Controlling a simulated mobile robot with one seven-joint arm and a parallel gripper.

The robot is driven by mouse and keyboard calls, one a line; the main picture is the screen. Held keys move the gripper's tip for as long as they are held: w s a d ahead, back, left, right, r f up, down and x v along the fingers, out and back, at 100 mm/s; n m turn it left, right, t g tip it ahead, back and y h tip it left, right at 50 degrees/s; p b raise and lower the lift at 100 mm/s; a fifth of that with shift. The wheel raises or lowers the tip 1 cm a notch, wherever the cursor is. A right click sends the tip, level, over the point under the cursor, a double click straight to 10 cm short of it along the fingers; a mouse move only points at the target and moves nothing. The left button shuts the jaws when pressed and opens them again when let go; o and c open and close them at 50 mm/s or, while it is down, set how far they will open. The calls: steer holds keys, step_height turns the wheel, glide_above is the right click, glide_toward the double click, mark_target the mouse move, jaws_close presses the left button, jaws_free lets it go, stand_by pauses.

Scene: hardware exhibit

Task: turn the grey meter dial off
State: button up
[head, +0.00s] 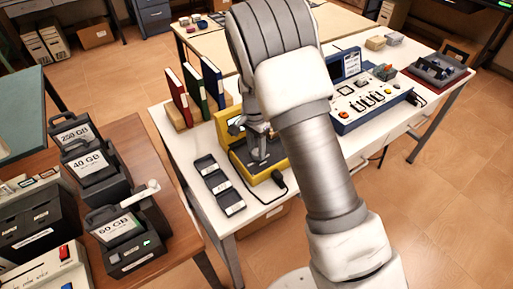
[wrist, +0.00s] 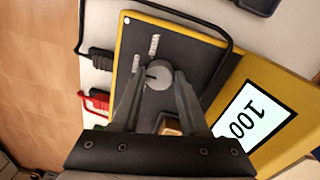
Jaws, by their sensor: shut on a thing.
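The yellow meter (head: 272,175) lies on the white table, with its dark front panel facing up. In the head view my gripper (head: 262,140) reaches down onto the meter, and the dial is hidden there.
A black cable and red and black plugs (wrist: 95,100) sit at the meter's edge. Black devices (head: 218,185) lie just left of it, and binders (head: 195,92) stand behind. A blue control panel (head: 365,97) is to the right. The table's front right is partly clear.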

mark_target(253, 152)
steer(key=shift+n, duration=0.3)
jaws_close()
steer(key=n+b, duration=0.1)
steer(key=n, duration=0.3)
steer(key=shift+n+b, duration=0.4)
steer(key=shift+n, duration=1.7)
steer(key=o, duration=1.1)
jaws_free()
steer(key=shift+o, duration=0.2)
step_height(253, 152, up, 18)
steer(key=a+p, duration=0.1)
steer(key=shift+f, duration=0.25)
